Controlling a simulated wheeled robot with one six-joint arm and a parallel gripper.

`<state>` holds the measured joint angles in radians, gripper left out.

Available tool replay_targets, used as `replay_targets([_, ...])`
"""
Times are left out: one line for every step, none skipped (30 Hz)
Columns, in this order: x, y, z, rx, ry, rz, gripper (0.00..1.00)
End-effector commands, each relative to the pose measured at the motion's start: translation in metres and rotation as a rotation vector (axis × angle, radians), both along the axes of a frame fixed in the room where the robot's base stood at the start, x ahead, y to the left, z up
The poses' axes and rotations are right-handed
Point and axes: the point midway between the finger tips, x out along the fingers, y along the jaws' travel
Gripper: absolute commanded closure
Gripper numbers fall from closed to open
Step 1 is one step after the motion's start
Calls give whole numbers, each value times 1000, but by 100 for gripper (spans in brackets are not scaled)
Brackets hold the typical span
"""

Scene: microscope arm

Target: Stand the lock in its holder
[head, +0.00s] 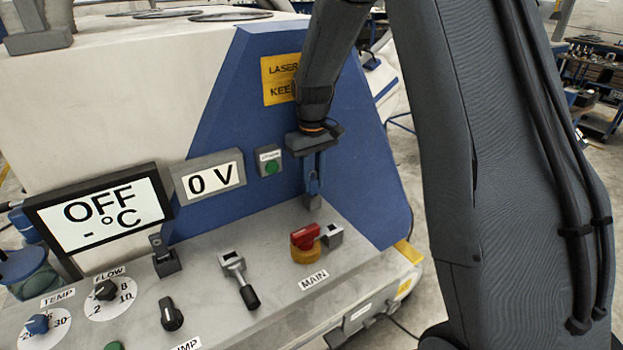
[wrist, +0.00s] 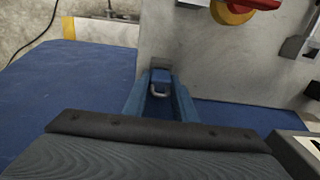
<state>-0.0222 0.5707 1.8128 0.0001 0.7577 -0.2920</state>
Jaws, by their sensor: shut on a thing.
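My gripper (head: 313,180) hangs fingers-down over the back right of the console top. Its blue fingers (wrist: 160,92) are shut on the lock. The lock (wrist: 161,77) is a small blue block with a grey shackle, which points toward the wrist camera. In the head view the fingers mostly hide it. A small grey block (head: 312,202), likely the holder, sits on the console directly below the fingertips. It also shows just beyond the lock in the wrist view (wrist: 157,62). I cannot tell whether the lock touches it or sits in it.
The red MAIN switch (head: 305,237) on its yellow base stands just in front, with a grey bracket (head: 331,236) beside it. A lever (head: 239,278) lies left of it. The blue panel (head: 260,170) rises close behind the gripper. An OFF display (head: 101,213) stands at left.

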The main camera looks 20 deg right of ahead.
Motion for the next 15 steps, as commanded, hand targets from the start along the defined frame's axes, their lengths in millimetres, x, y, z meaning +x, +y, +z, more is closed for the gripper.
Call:
replay_targets([0,0,-1,0,0,0,100])
replay_targets([0,0,-2,0,0,0,100])
replay_targets([0,0,-3,0,0,0,100])
replay_targets([0,0,-3,0,0,0,100])
replay_targets([0,0,-3,0,-1,0,70])
replay_targets([0,0,-3,0,-1,0,64])
replay_targets([0,0,-3,0,-1,0,59])
replay_targets([0,0,-3,0,-1,0,54])
replay_targets([0,0,-3,0,0,0,54])
replay_targets([0,0,-3,0,0,0,54])
replay_targets([0,0,-3,0,0,0,54])
replay_targets([0,0,-3,0,0,0,54])
replay_targets([0,0,-3,0,0,0,54])
replay_targets([0,0,-3,0,0,0,54])
replay_targets([0,0,-3,0,0,0,54])
